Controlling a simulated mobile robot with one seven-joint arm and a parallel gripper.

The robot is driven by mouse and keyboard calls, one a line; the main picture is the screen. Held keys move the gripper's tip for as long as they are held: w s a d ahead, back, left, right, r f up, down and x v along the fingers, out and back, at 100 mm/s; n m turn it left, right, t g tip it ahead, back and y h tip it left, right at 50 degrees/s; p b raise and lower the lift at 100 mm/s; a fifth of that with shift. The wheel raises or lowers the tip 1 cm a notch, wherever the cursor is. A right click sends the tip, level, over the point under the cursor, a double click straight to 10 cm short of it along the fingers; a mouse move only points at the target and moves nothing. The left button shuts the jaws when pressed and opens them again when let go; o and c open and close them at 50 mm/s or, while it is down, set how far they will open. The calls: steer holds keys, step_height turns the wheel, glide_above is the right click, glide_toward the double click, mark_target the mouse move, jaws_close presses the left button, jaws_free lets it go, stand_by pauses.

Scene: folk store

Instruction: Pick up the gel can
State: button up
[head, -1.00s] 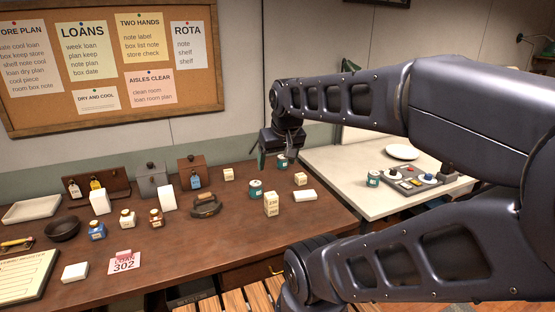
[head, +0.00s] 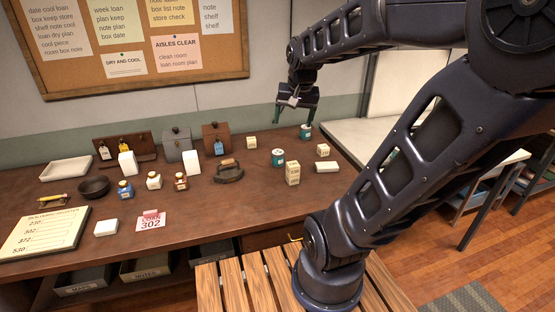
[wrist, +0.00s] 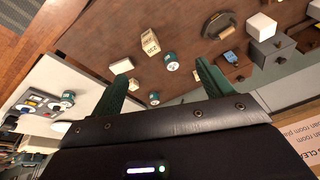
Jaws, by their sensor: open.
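Two small teal cans with pale tops stand on the brown table: one near the middle (head: 278,157) and one at the back right (head: 305,131). Both also show in the wrist view, the middle one (wrist: 172,61) and the back one (wrist: 153,98). A third, similar can (wrist: 68,97) is on the pale side table. Their labels are too small to read, so I cannot tell which is the gel can. My gripper (head: 296,114) is open and empty, above the table's back right; its green fingers (wrist: 163,68) frame the two cans from above, touching neither.
Near the cans stand a tall cream box (head: 293,173), a small box (head: 323,150), a white block (head: 327,166) and a dark iron (head: 229,172). Boxes, bottles and a bowl (head: 94,187) fill the left side. A wall board (head: 150,85) hangs behind. A wooden slatted stool (head: 232,282) is in front.

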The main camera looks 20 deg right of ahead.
steer(key=w+d+f+m+g, duration=0.1)
steer(key=w+f+m, duration=0.3)
steer(key=w, duration=0.4)
steer(key=w+f+m+g, duration=0.1)
steer(key=w+f+m, duration=0.2)
steer(key=w, duration=0.4)
steer(key=m+g, duration=0.2)
steer(key=m, duration=0.5)
glide_toward(278, 159)
steer(key=shift+w+d+f, duration=0.1)
steer(key=shift+w+d, duration=0.05)
steer(key=shift+w, duration=0.95)
steer(key=shift+w+f, duration=0.15)
steer(key=shift+f, duration=0.45)
steer(key=shift+d+f, duration=0.15)
steer(key=shift+f, duration=5)
steer(key=shift+c, duration=0.5)
steer(key=c, duration=1)
